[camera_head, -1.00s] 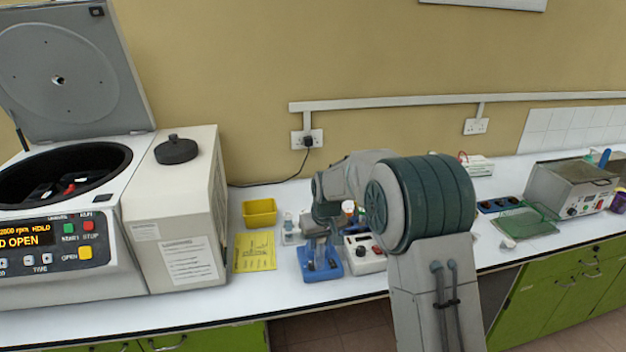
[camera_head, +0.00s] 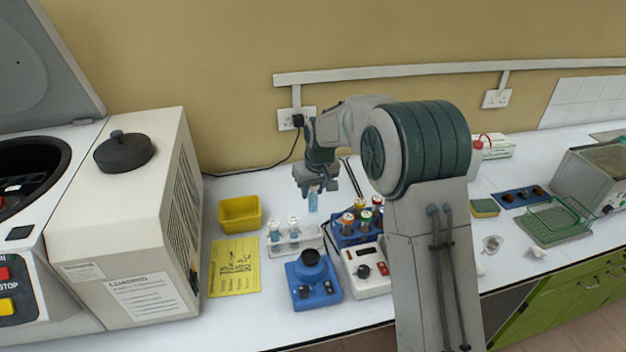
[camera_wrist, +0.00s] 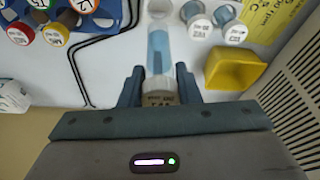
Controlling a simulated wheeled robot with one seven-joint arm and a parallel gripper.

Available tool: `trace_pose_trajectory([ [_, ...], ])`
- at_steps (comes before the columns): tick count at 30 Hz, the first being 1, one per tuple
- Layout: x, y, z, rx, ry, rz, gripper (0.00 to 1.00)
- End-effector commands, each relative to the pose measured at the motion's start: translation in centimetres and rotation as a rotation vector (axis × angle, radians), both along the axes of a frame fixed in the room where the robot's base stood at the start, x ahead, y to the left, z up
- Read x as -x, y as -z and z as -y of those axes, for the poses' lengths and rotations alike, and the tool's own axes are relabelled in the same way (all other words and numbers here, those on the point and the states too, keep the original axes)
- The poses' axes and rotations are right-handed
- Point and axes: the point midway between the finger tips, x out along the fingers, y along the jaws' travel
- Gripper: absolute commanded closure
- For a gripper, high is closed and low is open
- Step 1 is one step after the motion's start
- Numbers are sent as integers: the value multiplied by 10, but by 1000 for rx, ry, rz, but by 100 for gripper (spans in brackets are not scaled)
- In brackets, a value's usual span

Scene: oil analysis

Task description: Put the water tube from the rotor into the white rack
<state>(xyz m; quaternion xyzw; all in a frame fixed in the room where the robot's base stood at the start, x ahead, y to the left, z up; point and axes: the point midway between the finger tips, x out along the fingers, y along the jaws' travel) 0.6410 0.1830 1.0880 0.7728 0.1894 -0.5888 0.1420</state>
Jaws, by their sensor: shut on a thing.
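My gripper (camera_head: 314,184) is shut on a capped tube of pale blue liquid (camera_head: 313,203), held upright in the air. In the wrist view my gripper (camera_wrist: 160,88) grips the tube near its cap (camera_wrist: 159,99), and the clear blue body (camera_wrist: 160,48) extends away from the jaws. The white rack (camera_head: 296,244) stands on the bench below, with two white-capped tubes (camera_head: 274,231) in its left and middle parts. The tube appears above and apart from the rack. The rotor sits in the open centrifuge (camera_head: 32,165), partly cut off at the left edge.
A blue mixer (camera_head: 313,283) stands just in front of the rack. A blue rack of colour-capped tubes (camera_head: 352,232) and a white device with a knob (camera_head: 364,271) are to the right. A yellow tray (camera_head: 240,214) and yellow sheet (camera_head: 234,266) lie left.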

Motion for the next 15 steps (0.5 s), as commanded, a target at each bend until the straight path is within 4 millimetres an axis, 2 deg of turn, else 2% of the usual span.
trace_pose_trajectory([
  [15, 0, 49, 0, 0, 0, -1, 92],
])
